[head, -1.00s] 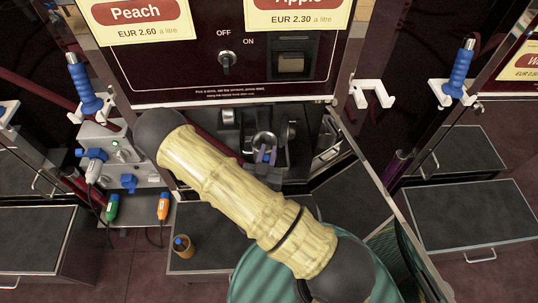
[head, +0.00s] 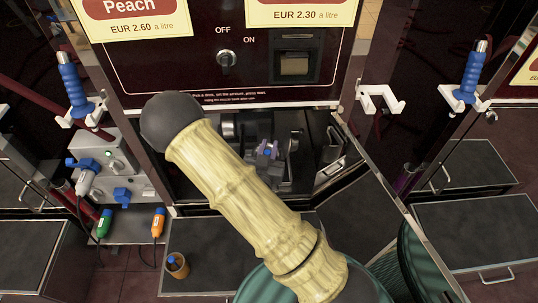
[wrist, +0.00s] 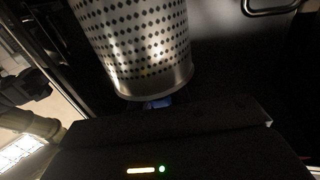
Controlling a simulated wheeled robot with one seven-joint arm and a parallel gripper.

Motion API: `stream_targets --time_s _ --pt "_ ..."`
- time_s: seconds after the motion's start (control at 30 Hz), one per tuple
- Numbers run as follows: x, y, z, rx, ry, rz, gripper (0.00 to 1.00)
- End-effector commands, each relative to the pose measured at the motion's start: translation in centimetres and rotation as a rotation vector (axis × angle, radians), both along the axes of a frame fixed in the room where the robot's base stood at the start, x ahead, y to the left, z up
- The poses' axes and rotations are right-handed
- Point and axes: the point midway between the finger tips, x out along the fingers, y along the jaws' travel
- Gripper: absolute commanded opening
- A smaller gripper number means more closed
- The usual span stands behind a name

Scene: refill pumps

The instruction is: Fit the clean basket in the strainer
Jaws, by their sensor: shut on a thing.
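A perforated metal basket (wrist: 135,45) fills the upper middle of the wrist view, with a plain band at its near end. My gripper (wrist: 158,103) is shut at that near end, where a small blue piece shows; its fingers are mostly hidden behind the dark gripper body. In the head view my gripper (head: 266,150) shows as small purple and blue parts inside the open recess below the panel. My arm covers much of it, and I cannot make out the basket there. Dark metal fittings surround it; I cannot tell which is the strainer or whether the basket touches it.
The OFF/ON switch (head: 227,59) is on the panel above the recess. An open door (head: 395,200) stands to the right. At left are a grey box (head: 115,165) with blue plugs and green and orange connectors. A small brown pot (head: 177,266) stands on the lower ledge.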

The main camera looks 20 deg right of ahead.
Motion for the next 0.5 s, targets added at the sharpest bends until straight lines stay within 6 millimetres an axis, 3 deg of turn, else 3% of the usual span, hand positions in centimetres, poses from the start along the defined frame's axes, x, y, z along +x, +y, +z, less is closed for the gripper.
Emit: stream_targets --time_s 0.5 --pt "4.1 -0.9 0.2 0.0 -0.002 -0.001 0.06"
